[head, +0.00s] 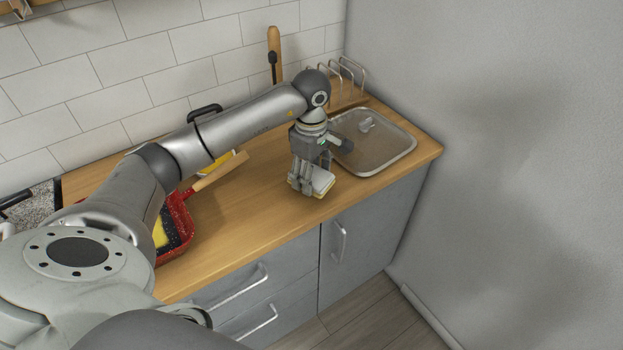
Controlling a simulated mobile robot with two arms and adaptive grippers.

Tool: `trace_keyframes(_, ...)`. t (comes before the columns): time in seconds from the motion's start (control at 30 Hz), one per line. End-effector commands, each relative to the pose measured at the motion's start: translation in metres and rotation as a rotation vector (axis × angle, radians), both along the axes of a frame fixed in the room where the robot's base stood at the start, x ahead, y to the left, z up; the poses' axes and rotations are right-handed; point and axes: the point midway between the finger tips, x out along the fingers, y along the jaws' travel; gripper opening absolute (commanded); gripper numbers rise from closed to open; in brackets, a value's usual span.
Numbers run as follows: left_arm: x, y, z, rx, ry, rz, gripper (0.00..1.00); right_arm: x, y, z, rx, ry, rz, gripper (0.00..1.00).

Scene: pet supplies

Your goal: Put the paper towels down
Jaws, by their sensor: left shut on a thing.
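The paper towels (323,181) show as a small white block with a yellowish lower edge, at the front of the wooden counter. My left gripper (305,188) points down over their left side and is shut on them. The fingers hide part of the block. I cannot tell whether its underside touches the counter or is just above it. My right gripper is not in view.
A metal tray (390,165) with a small grey item lies right of the gripper, near a wire rack (350,75). A red pan (180,222) and a wooden-handled tool (222,172) lie left. The counter (265,210) is clear left of the gripper.

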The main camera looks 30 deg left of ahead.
Motion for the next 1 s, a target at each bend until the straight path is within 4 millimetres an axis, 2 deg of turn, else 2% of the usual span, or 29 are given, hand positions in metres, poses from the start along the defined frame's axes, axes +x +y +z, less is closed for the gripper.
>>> trace_keyframes(0.17, 0.005, 0.003, -0.008, 0.0, 0.002, 0.002, 0.39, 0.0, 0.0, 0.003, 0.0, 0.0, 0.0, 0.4)
trace_keyframes(0.4, 0.005, 0.003, -0.035, 0.0, 0.003, 0.0, 0.39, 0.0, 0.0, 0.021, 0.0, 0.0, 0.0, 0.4)
trace_keyframes(0.8, 0.005, 0.003, -0.044, 0.001, -0.001, 0.0, 0.39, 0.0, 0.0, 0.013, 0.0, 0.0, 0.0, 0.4)
trace_keyframes(0.83, 0.005, 0.003, -0.042, 0.001, -0.001, 0.0, 0.62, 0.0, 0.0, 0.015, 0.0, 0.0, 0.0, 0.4)
trace_keyframes(0.97, 0.005, 0.003, -0.042, 0.001, 0.0, 0.0, 0.79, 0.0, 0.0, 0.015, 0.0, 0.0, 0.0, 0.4)
trace_keyframes(1.0, 0.005, 0.003, -0.042, 0.001, 0.0, 0.0, 0.8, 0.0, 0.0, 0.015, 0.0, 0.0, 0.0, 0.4)
